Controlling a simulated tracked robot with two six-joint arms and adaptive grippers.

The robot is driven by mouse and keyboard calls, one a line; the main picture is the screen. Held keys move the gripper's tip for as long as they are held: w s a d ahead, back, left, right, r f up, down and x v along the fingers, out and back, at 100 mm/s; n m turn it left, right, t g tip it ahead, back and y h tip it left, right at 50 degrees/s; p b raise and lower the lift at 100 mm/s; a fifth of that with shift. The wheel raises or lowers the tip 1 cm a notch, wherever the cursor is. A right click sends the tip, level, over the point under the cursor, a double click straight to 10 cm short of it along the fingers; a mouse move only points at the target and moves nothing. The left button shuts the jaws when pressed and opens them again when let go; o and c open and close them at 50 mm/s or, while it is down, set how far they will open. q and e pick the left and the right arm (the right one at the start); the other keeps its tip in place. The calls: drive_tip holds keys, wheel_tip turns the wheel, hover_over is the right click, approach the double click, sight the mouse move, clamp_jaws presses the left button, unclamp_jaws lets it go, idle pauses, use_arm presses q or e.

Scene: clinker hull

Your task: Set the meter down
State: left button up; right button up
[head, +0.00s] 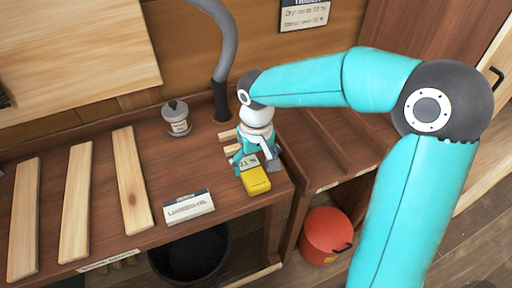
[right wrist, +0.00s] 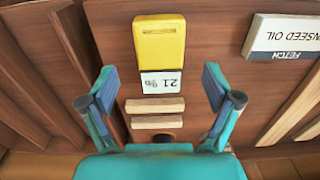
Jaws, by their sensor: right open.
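The yellow meter (head: 256,181) lies on the wooden bench top near its front right edge. Its pale display reads 21 %. In the right wrist view the meter (right wrist: 159,42) lies straight ahead, display end towards me. My right gripper (head: 255,160) is over the display end of the meter. In the right wrist view its two fingers (right wrist: 160,84) are spread wide, with clear gaps on both sides of the meter, and nothing is between them in a grip. My left gripper is not in view.
A labelled white block (head: 189,207) lies left of the meter; its label shows in the wrist view (right wrist: 285,37). Wooden strips (head: 131,180), a small jar (head: 177,118) and a grey hose (head: 222,80) are also on the bench. A red bucket (head: 325,236) and black tub (head: 190,258) stand below.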

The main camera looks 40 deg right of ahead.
sight(256, 177)
wheel_tip(256, 177, up, 6)
drive_tip(key=shift+r, duration=0.15)
idle(0.6)
